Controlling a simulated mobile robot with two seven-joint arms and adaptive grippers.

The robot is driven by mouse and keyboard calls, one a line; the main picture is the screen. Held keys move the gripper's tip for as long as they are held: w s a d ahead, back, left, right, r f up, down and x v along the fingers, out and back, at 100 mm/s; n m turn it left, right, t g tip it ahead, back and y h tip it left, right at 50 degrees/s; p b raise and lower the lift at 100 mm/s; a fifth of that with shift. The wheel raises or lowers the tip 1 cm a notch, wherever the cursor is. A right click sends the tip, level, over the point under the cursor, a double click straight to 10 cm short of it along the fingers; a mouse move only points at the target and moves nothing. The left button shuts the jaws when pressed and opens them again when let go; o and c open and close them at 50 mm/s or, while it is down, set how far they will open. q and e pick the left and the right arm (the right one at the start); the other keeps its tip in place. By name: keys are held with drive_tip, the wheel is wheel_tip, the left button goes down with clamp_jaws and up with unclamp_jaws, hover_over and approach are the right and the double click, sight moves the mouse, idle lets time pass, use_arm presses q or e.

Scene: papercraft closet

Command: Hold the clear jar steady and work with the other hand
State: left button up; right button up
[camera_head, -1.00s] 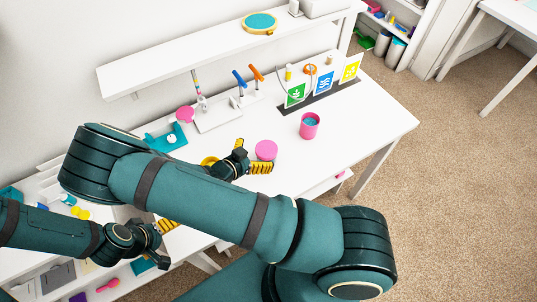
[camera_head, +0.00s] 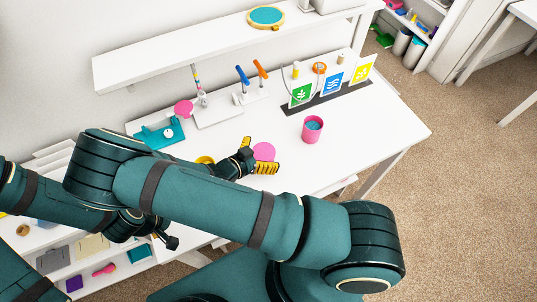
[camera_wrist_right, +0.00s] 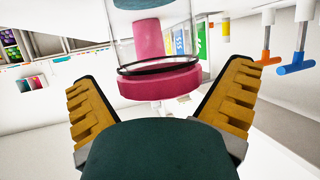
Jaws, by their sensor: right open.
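The clear jar (camera_wrist_right: 155,58) shows in the right wrist view, which looks upside down. Its pink lid (camera_wrist_right: 160,84) lies between my right fingers, with a visible gap on each side. In the head view the pink lid (camera_head: 263,151) shows as a disc on the white table, and the glass is hard to make out. My right gripper (camera_head: 262,156) is open at the jar; its yellow fingers also show in the wrist view (camera_wrist_right: 161,78). My left gripper (camera_head: 168,241) is mostly hidden behind my right arm near the table's front edge; its opening does not show.
A pink cup (camera_head: 312,130) stands right of the jar. Behind are a teal device (camera_head: 160,133), a stand with blue and orange handles (camera_head: 250,96), and coloured cards (camera_head: 333,84). A raised shelf (camera_head: 190,52) runs along the back. The table's right end (camera_head: 380,125) is clear.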

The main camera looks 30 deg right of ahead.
use_arm(q)
drive_tip(key=shift+w+d+f, duration=0.1)
drive_tip(key=shift+w+d, duration=0.1)
drive_tip(key=shift+d, duration=0.3)
use_arm(e)
drive_tip(key=shift+d+f, duration=0.15)
drive_tip(key=shift+d, duration=0.15)
use_arm(q)
drive_tip(key=shift+a, duration=0.1)
use_arm(e)
drive_tip(key=shift+c, duration=1)
drive_tip(key=c, duration=0.9)
drive_tip(key=shift+c, duration=0.2)
use_arm(q)
drive_tip(key=shift+r+p, duration=0.55)
drive_tip(key=shift+r, duration=0.1)
use_arm(e)
wheel_tip(320, 180, up, 10)
drive_tip(key=shift+r, duration=0.1)
